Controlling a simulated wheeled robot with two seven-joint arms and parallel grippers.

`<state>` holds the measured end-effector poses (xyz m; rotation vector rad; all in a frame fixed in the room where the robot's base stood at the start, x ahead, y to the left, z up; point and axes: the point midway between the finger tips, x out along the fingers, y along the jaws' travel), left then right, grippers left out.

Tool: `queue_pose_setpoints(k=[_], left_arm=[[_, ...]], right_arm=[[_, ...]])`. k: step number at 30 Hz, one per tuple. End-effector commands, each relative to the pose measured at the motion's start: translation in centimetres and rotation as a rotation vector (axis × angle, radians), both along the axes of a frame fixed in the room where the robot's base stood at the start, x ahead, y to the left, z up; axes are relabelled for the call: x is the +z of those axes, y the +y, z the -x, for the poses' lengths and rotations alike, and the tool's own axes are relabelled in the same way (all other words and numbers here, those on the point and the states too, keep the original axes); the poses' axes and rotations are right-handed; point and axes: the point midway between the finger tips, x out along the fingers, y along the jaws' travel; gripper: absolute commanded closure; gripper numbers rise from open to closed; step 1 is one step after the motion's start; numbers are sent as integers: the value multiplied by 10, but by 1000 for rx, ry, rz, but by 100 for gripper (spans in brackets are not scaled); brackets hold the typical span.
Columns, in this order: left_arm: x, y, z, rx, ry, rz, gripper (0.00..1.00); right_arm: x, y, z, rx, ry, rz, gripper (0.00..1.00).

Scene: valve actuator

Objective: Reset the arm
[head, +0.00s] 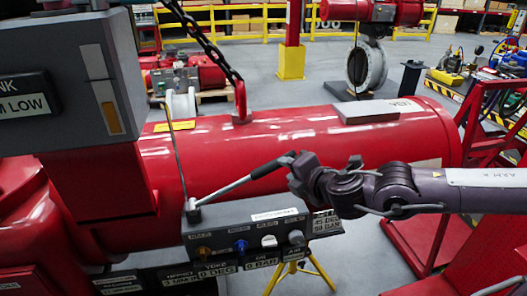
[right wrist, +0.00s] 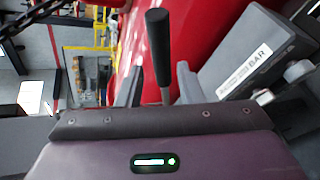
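My right arm comes in from the right in the head view, and its gripper (head: 291,166) is by the black handle end of a silver lever (head: 228,188). The lever slants up and right from a grey control box (head: 247,228). In the right wrist view, my right gripper (right wrist: 160,75) has its fingers apart. The black handle (right wrist: 158,45) stands between and beyond them, with its silver shaft running down between the fingers. Gaps show on both sides of the shaft. My left gripper is not in view.
A big red cylinder (head: 300,135) lies behind the lever, with a chain (head: 205,40) hooked to its top. A grey panel housing (head: 70,85) stands at left. Colored knobs (head: 240,246) line the control box front. Red stair rails (head: 480,130) stand at right.

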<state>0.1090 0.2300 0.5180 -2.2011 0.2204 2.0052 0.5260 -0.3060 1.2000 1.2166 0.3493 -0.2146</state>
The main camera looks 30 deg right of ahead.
Motion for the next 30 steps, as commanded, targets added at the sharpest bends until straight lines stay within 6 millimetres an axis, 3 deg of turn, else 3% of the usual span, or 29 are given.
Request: queue_pose_setpoints(k=[8, 14, 23, 30], left_arm=[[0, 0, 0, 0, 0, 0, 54], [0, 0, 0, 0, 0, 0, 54], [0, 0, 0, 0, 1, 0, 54], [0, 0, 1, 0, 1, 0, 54]], right_arm=[[-9, 7, 2, -19, 6, -53, 66], [-50, 36, 18, -151, 55, -302, 66], [-116, 68, 68, -523, 219, -725, 66], [-162, 86, 125, -881, 410, -994, 66]])
